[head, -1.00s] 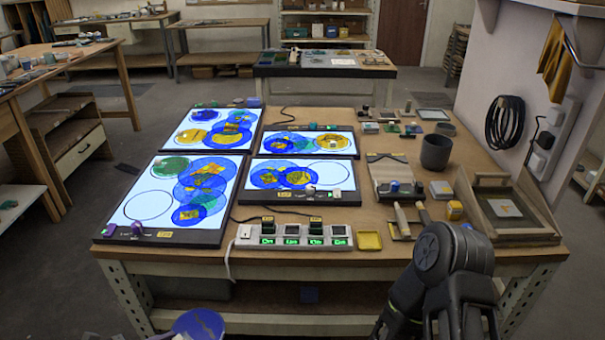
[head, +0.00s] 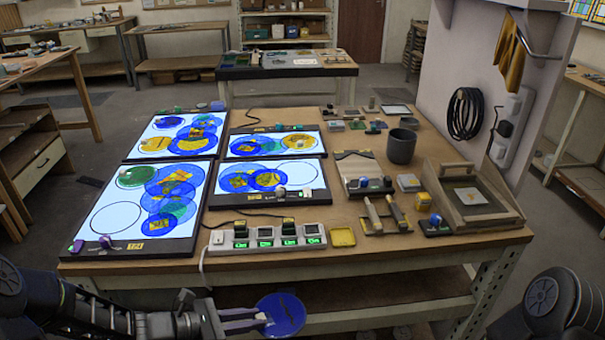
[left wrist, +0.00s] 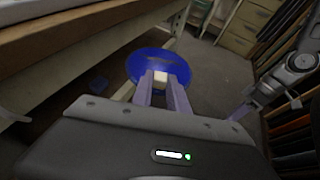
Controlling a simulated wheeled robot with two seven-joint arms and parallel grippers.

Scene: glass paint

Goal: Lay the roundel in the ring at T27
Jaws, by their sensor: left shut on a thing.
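My left gripper (head: 264,318) reaches in at the bottom of the head view, shut on a pale knob on the blue roundel (head: 287,313). The roundel is held off the table, in front of its front edge. In the left wrist view the roundel (left wrist: 137,66) lies beyond the fingertips (left wrist: 160,80). An empty ring (head: 116,217) is on the front left light panel (head: 204,206), and another (head: 297,172) on the front right panel (head: 327,190). The tags are too small to read surely as T27. A right arm part and pale finger (left wrist: 242,112) show at right; its opening is unclear.
Other rings hold overlapping blue, green and yellow discs. A dark cup (head: 401,146), tools and a wooden tray (head: 475,215) fill the right side.

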